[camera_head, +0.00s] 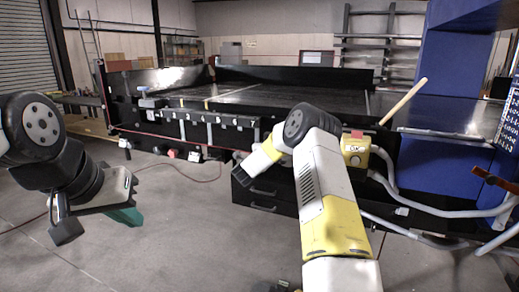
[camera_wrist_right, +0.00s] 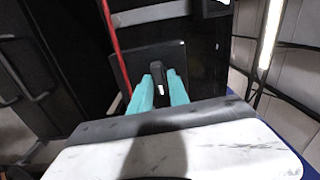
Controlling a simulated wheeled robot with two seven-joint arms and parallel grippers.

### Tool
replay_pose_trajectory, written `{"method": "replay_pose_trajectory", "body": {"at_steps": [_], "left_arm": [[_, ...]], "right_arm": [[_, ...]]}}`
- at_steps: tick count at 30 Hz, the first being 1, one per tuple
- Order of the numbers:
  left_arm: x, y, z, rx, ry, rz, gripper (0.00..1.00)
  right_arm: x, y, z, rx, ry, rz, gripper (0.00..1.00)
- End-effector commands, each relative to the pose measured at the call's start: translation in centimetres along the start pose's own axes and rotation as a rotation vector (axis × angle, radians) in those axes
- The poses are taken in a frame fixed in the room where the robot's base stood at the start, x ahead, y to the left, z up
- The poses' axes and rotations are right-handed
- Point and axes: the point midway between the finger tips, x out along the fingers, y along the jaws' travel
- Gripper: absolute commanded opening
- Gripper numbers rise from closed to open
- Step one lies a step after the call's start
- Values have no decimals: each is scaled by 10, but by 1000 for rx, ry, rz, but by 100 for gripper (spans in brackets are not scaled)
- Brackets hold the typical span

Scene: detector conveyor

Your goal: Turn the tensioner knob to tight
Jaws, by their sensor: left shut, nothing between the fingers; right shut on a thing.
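In the right wrist view the teal fingers of my right gripper (camera_wrist_right: 160,92) are shut on a small dark knob (camera_wrist_right: 160,88) with a white mark, in front of a dark square plate (camera_wrist_right: 126,70). Most of the knob is hidden by the fingers, and I cannot read its setting. In the head view my right arm reaches toward the front of the black conveyor (camera_head: 270,98); the right fingertips are hidden there. My left gripper (camera_head: 127,216) is shut and empty, hanging over the floor at left, well away from the conveyor.
A yellow box (camera_head: 355,152) with a red top stands right of my right arm. Black drawers (camera_head: 264,195) sit below the conveyor. A blue post (camera_head: 445,100) and pale pipes (camera_head: 400,190) are at right. The concrete floor (camera_head: 170,250) between my arms is mostly clear.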

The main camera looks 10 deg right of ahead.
Motion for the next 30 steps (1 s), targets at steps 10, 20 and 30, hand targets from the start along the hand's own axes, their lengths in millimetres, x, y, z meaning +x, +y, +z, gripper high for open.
{"method": "replay_pose_trajectory", "body": {"at_steps": [10,20,30], "left_arm": [[0,0,0,0,0,0,0],[0,0,0,0,0,0,0],[0,0,0,0,0,0,0]], "right_arm": [[0,1,1,73,-1,2,0],[0,1,1,75,-1,2,0],[0,1,0,74,-1,1,36]]}}
